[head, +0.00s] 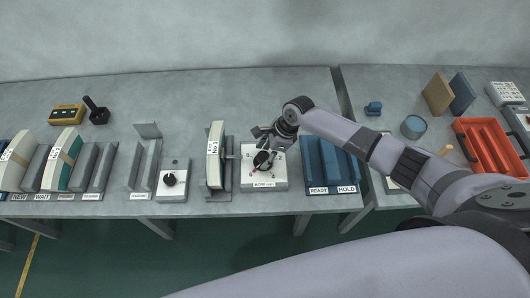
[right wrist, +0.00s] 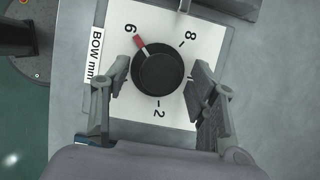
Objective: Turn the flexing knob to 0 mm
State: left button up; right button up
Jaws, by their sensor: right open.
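The knob (right wrist: 158,67) is a round black dial with a red pointer on a white plate (right wrist: 207,30) marked "BOW mm". In the right wrist view its red pointer is at the 6. An 8 and a 2 also show on the scale; other marks are hidden and I see no 0. In the head view the plate (head: 265,181) sits near the front edge of the bench. My right gripper (right wrist: 161,76) is open above the knob, one finger on each side, with gaps to it. It also shows in the head view (head: 266,152). My left gripper is not in view.
A second black knob (head: 169,179) on a white box stands to the left. An upright white block (head: 215,155) marked "NO 1" stands close left of the plate. A blue rack (head: 330,165) marked READY and HOLD is close right. An orange tray (head: 488,147) lies far right.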

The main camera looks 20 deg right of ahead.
jog(key=shift+a+f, duration=0.1)
jog(key=shift+f, duration=0.05)
jog(key=c, duration=1.2)
jog(key=shift+o, duration=0.2)
